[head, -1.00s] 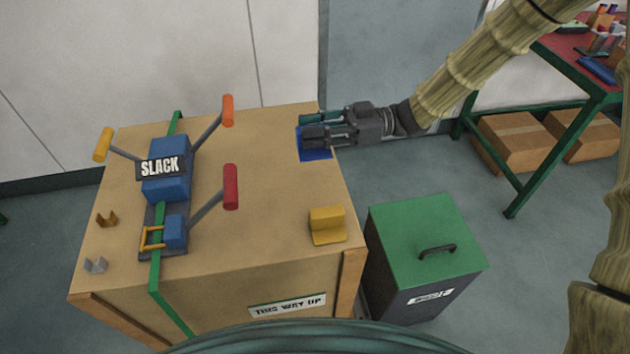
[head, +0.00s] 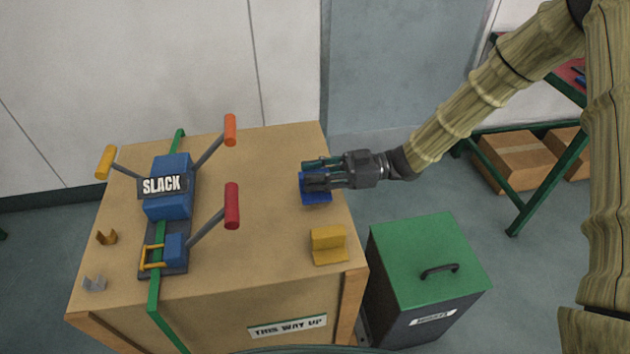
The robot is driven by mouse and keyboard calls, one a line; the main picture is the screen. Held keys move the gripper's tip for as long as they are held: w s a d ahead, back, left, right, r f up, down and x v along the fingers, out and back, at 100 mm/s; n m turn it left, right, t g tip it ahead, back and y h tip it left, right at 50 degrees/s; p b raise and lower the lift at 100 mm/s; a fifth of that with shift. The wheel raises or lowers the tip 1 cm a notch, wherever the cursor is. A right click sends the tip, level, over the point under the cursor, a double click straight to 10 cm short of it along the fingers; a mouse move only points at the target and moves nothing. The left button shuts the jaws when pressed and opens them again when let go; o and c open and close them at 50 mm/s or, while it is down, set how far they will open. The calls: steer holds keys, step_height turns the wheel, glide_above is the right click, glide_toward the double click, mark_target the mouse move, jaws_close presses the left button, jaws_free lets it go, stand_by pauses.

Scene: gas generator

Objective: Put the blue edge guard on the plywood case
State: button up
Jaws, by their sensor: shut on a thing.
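The plywood case (head: 262,190) stands in the middle left, its flat top facing up. My gripper (head: 312,178) reaches in from the right over the case's right part. It is shut on the blue edge guard (head: 317,198), a small blue angled piece, partly hidden by the fingers. The guard is over the top near the right edge; I cannot tell whether it touches the wood. A yellow edge guard (head: 329,246) sits nearer on the same right side of the top.
A blue strap tensioner (head: 168,205) with orange, yellow and red-ended handles sits on a green strap (head: 154,294) at the left. Small brown (head: 107,237) and grey (head: 95,284) clips lie at the left edge. A green-lidded bin (head: 425,262) stands right of the case.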

steer(key=shift+f, duration=1)
steer(key=shift+f, duration=0.25)
steer(key=o, duration=1)
